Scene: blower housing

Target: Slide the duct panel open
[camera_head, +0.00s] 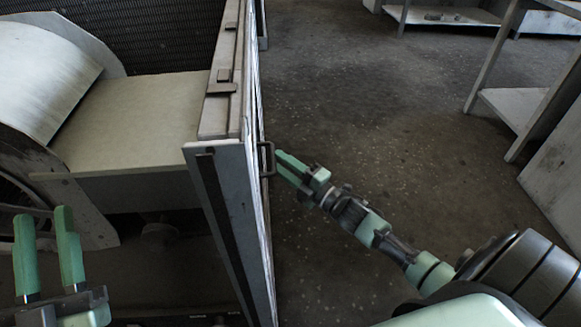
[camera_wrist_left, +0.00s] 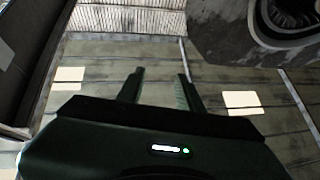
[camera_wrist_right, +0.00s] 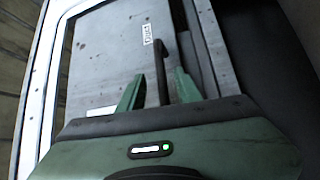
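The duct panel is a pale upright sheet seen nearly edge-on in the head view (camera_head: 262,215). In the right wrist view the panel (camera_wrist_right: 110,60) shows its grey face with a small label. A dark bar handle (camera_head: 266,145) sticks out from its right side. My right gripper (camera_head: 280,163) is at the handle from the right. In the right wrist view its fingers (camera_wrist_right: 158,92) are apart, with the handle (camera_wrist_right: 161,60) between them and a small gap on each side. My left gripper (camera_head: 45,235) is open and empty at the lower left.
The blower housing (camera_head: 135,115), with a curved white shell, fills the left beside the panel frame (camera_head: 220,90). Metal shelving (camera_head: 515,105) stands at the right. Open concrete floor (camera_head: 370,110) lies between.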

